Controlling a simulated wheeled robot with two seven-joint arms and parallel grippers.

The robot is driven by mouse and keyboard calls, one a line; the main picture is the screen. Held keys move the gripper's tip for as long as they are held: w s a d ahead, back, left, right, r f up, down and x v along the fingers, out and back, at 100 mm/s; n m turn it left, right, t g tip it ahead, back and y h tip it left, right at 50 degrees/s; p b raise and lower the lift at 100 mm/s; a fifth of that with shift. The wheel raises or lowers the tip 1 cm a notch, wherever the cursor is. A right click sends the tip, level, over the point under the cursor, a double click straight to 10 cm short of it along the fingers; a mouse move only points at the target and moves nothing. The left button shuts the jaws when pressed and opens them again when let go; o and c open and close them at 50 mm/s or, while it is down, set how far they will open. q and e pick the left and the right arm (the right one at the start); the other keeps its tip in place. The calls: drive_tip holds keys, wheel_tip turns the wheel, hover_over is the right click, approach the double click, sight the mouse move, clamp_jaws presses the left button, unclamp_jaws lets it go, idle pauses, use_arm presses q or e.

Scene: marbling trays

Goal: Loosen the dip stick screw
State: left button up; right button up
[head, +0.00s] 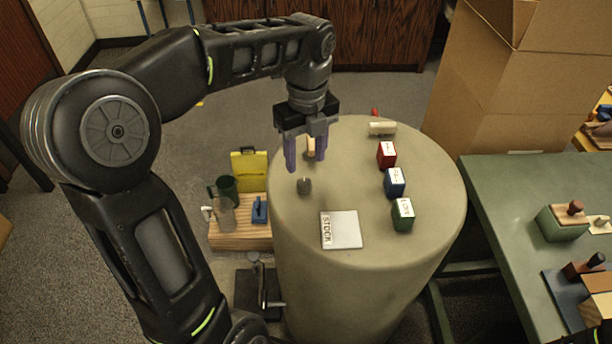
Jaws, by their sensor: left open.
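My left gripper (305,154) hangs over the rear left part of the round beige table (400,280), fingers pointing down and apart. Nothing is visibly held. A small wooden-coloured piece (311,146) shows between the fingers; I cannot tell whether it stands behind them. I cannot tell which thing is the dip stick screw. My right gripper is not in view.
Red (386,155), blue (395,183) and green (402,215) labelled blocks line the table's right side. A white STOCK tile (345,230) lies in front, a cream roll (382,128) behind. A green table (500,190) and cardboard box (490,100) stand right.

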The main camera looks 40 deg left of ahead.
sight(305, 183)
use_arm(q)
wheel_tip(305, 183, down, 7)
drive_tip(key=shift+s+f, duration=0.1)
idle(0.3)
clamp_jaws()
idle(0.5)
